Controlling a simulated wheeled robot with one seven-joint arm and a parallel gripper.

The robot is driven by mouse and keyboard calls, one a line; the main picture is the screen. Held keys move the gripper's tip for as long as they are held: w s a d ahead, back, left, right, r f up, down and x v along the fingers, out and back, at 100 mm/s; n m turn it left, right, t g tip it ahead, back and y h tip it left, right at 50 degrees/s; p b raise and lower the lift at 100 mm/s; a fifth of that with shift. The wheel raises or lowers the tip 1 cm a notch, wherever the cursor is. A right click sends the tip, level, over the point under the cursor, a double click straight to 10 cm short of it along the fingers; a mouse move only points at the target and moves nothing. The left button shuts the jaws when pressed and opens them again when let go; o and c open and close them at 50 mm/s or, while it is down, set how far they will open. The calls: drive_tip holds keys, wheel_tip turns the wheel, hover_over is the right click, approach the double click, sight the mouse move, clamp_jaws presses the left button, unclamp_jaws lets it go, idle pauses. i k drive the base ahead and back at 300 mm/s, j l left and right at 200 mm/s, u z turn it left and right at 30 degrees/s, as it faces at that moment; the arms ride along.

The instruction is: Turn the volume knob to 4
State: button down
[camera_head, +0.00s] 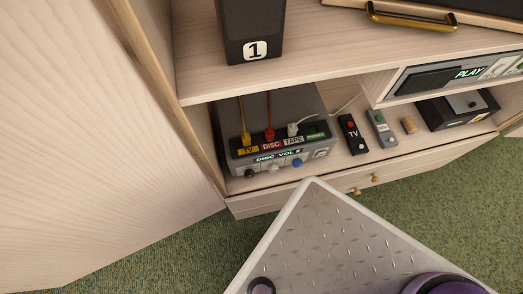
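A grey amplifier (315,154) sits on the lower shelf of the cabinet. Its sockets are labelled TV, DISC and TAPE, with yellow, red and white plugs in them. Its small green display (278,156) reads "DISC VOL" and a digit too small to read surely. Below the display are a black knob (250,173), a pale knob (274,168) and a blue knob (297,162). I cannot tell from any marking which is the volume knob. My gripper is not in view.
A TV remote (352,135), a grey remote (381,129), a small tan cylinder (408,125) and a black box (456,109) lie to the right. A player showing "PLAY" (467,73) and a black speaker marked 1 (254,20) are higher. A pale wood panel (90,130) stands left.

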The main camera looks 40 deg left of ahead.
sight(273, 168)
drive_tip(key=u, duration=1.5)
drive_tip(key=l, duration=0.6)
drive_tip(key=i+l, duration=0.15)
drive_tip(key=l, duration=1)
drive_tip(key=k+l+u, duration=0.1)
drive_tip(key=i+z, duration=0.2)
drive_tip(key=k+l, duration=0.05)
